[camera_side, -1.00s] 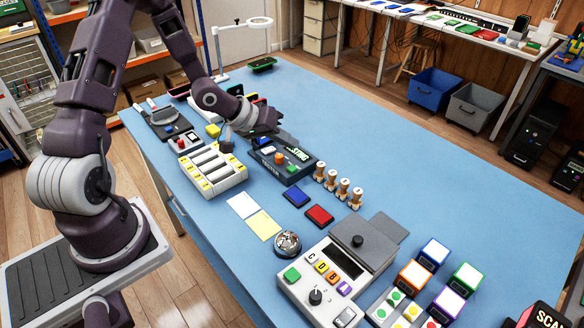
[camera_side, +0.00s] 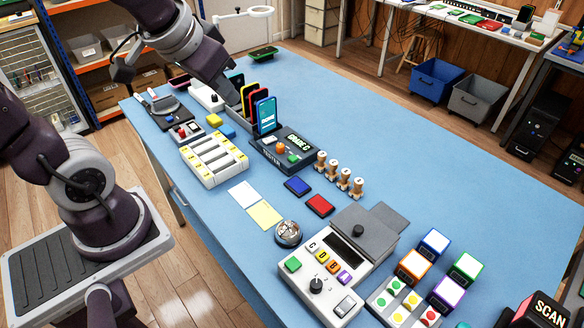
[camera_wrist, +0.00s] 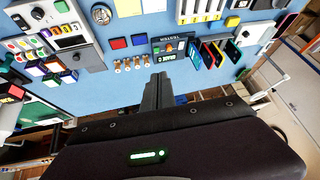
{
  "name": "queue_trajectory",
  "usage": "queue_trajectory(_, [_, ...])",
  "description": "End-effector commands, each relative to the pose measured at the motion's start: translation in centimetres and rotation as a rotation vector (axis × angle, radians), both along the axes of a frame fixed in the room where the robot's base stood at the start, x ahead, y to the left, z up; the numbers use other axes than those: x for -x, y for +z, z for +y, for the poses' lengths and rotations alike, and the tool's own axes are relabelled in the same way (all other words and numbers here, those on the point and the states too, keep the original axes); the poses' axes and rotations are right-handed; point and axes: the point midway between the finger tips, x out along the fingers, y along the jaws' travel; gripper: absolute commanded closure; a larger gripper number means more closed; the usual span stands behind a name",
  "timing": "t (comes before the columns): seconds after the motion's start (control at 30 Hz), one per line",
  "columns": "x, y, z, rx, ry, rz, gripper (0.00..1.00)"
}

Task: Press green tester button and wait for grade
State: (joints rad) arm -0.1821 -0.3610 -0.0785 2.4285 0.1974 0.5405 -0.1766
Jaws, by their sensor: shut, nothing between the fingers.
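The dark tester (camera_side: 283,152) lies on the blue table, with a blue-screened phone (camera_side: 266,116) upright at its far left end. Its display (camera_side: 298,142) is lit with green text that appears to read "GRADE C". The green button (camera_side: 293,158) and an orange knob (camera_side: 280,149) are uncovered on its top. The tester (camera_wrist: 168,46) also shows in the wrist view, beyond my fingers. My gripper (camera_wrist: 158,76) is shut and empty, raised clear of the tester. In the side view my gripper is up and left of the tester, its tips partly hidden behind the phones.
More phones (camera_side: 250,96) stand upright in a rack behind the tester. A white tray with yellow labels (camera_side: 213,158) is to the left. Wooden-handled stamps (camera_side: 338,177), ink pads (camera_side: 319,205) and a control box (camera_side: 334,270) are to the right.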

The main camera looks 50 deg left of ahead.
Motion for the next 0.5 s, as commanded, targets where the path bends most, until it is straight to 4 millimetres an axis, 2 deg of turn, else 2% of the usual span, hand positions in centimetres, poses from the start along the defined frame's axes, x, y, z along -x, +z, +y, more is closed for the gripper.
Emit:
queue_trajectory(0.03, [2.7,1.1,-1.4,0.018,-0.034,-0.003,1.0])
queue_trajectory(0.1, [6.1,1.6,-3.1,0.055,-0.082,0.015,1.0])
queue_trajectory(0.2, [9.2,1.8,-4.6,0.098,-0.141,0.033,1.0])
queue_trajectory(0.3, [10.5,1.7,-5.2,0.116,-0.166,0.044,1.0])
queue_trajectory(0.5, [10.6,1.7,-5.2,0.117,-0.167,0.046,1.0])
